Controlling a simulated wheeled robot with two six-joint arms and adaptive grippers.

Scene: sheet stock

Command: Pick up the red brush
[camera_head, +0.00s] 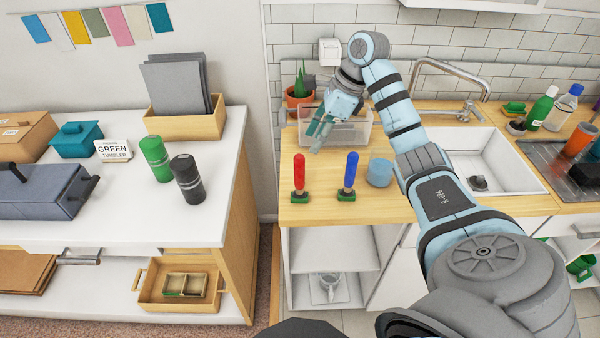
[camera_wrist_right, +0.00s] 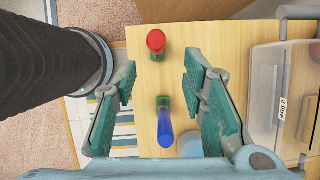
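The red brush (camera_head: 300,172) stands upright on a green base at the front left of the wooden counter. It also shows in the wrist view (camera_wrist_right: 156,41), beyond the fingertips. A blue brush (camera_head: 350,171) stands upright to its right; in the wrist view the blue brush (camera_wrist_right: 165,128) appears between the fingers. My right gripper (camera_head: 320,131) is above the counter, behind and higher than the brushes, apart from both. In the wrist view the right gripper (camera_wrist_right: 160,78) is open and empty, its teal pads wide apart. My left gripper is in neither view.
A clear bin (camera_head: 352,132) stands behind the brushes, below my right gripper. A blue translucent cup (camera_head: 380,172) is right of the blue brush. A potted plant (camera_head: 299,97) is at the back left, a sink (camera_head: 510,172) to the right. The counter's front left edge is near the red brush.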

